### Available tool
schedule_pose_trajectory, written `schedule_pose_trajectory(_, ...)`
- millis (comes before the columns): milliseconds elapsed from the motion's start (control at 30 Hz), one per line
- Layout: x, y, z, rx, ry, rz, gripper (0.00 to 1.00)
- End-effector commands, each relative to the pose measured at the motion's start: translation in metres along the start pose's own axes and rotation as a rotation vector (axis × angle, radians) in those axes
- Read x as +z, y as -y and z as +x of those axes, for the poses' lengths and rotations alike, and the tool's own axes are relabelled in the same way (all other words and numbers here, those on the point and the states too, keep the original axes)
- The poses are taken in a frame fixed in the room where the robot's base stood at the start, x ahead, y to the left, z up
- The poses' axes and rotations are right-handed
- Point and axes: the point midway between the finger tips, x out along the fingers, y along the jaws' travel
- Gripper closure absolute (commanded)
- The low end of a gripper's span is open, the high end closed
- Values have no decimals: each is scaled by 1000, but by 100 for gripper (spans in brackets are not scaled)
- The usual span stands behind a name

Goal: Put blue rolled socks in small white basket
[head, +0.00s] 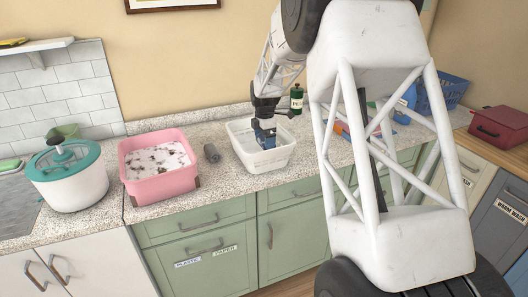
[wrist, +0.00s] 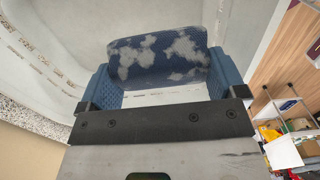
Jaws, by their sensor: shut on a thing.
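The small white basket (head: 272,161) stands on the speckled counter, and its pale inner wall fills much of the wrist view (wrist: 60,50). My gripper (head: 264,138) points down into the basket's opening. In the wrist view its two blue fingers (wrist: 160,88) are shut on the blue rolled socks (wrist: 155,58), a dark blue roll with whitish patches. The socks are within the basket's walls. I cannot tell whether they touch its floor. In the head view the socks are hard to tell apart from the blue fingers.
A small grey roll (head: 212,152) lies left of the basket, beside a pink tub (head: 160,184) with whitish contents. A white pot with a teal lid (head: 70,185) stands further left. My arm hides part of the counter to the right.

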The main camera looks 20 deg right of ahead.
Motion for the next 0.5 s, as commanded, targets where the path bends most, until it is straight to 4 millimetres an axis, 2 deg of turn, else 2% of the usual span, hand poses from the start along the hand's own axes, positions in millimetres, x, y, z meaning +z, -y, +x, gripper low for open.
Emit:
schedule_pose_trajectory(100,0,0,7,0,0,0,34)
schedule_pose_trajectory(500,0,0,11,0,0,0,34)
